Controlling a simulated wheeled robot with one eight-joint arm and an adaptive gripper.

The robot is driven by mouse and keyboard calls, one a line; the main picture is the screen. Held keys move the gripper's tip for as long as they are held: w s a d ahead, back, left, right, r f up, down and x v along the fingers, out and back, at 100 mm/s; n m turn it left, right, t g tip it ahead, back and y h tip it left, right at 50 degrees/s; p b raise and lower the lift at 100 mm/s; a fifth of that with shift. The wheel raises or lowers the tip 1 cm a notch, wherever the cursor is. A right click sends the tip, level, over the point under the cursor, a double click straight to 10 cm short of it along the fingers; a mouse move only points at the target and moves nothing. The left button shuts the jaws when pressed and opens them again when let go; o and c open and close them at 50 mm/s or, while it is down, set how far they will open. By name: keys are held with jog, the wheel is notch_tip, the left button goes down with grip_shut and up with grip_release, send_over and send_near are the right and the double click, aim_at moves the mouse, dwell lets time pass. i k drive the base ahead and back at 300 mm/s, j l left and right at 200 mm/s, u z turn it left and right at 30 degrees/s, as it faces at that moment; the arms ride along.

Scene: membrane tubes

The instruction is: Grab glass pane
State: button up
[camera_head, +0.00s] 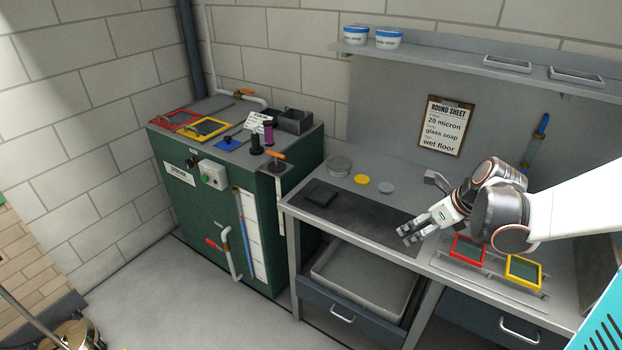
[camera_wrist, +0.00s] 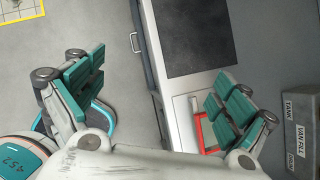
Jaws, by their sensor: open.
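My gripper (camera_head: 408,235) is open and empty above the front edge of the bench, beside the dark mat. In the wrist view its two teal-padded fingers (camera_wrist: 158,92) are wide apart, with the bench edge and floor between them. A red-framed pane (camera_head: 468,250) and a yellow-framed pane (camera_head: 523,271) lie on a rack at the bench front, right of my gripper. The red frame (camera_wrist: 199,133) is partly hidden by the right finger in the wrist view. A small dark square piece (camera_head: 320,194) lies on the mat. I cannot tell which is the glass pane.
The dark mat (camera_head: 375,228) also shows in the wrist view (camera_wrist: 188,38). A grey tin (camera_head: 339,166), a yellow disc (camera_head: 361,179) and a grey disc (camera_head: 386,188) stand behind it. A green cabinet (camera_head: 195,205) carries another red and a yellow frame (camera_head: 205,129). A shelf (camera_head: 460,62) hangs above.

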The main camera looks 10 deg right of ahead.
aim_at(320, 196)
jog(key=i+j+z, duration=0.25)
jog(key=i+z, duration=0.15)
jog(key=i+j+z, duration=0.4)
jog(key=i, duration=0.05)
